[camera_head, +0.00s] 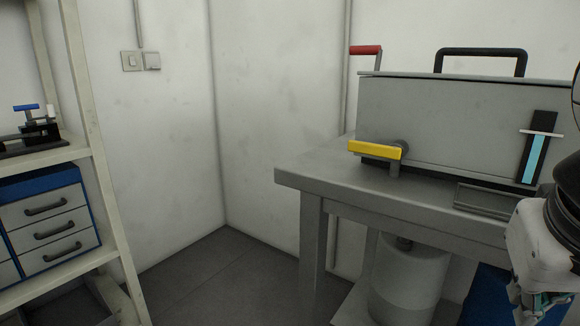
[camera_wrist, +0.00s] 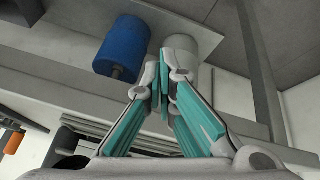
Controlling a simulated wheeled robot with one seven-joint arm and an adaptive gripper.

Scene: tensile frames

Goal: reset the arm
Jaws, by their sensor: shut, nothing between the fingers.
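My gripper shows in the wrist view (camera_wrist: 165,58), with its teal-lined fingers closed together and nothing between them. Behind the fingertips are a blue cylinder (camera_wrist: 126,48) and a pale cylinder (camera_wrist: 193,40), apart from the fingers as far as I can tell. In the head view, part of my arm is at the right edge, in front of the grey workbench (camera_head: 300,178). The fingertips cannot be made out there.
A grey box machine (camera_head: 440,120) with a yellow lever (camera_head: 374,150), a red handle (camera_head: 366,50) and a black handle (camera_head: 482,52) stands on the bench. A shelf (camera_head: 85,120) with blue drawers (camera_head: 45,215) stands left. Floor (camera_head: 215,275) between is clear.

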